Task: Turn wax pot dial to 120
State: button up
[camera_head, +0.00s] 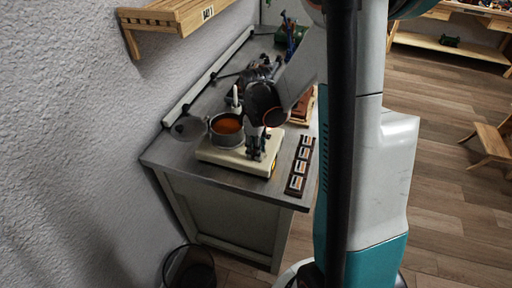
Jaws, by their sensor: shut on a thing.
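The wax pot (226,126) is a round metal pot with orange-brown wax in it. It stands on a cream-white base unit (217,156) near the front corner of the grey workbench. My gripper (256,154) points down over the right part of the base, beside the pot, with its fingers close together. It is shut on the dial, which the fingers hide. The dial's numbers and pointer cannot be read from here.
A dark strip with several pale tiles (300,165) lies along the bench's right edge. A grey round lid or disc (188,128) is left of the pot. Dark tools crowd the bench (176,147) behind. A wooden shelf (170,14) hangs on the left wall. A wire bin (190,268) stands below.

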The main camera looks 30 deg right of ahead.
jog(key=shift+m, duration=0.3)
jog(key=m, duration=0.3)
jog(key=shift+m+b, duration=0.4)
jog(key=m, duration=0.4)
jog(key=shift+b, duration=0.3)
jog(key=m, duration=0.9)
jog(key=shift+b, duration=0.4)
jog(key=shift+m, duration=0.3)
jog(key=o, duration=1.1)
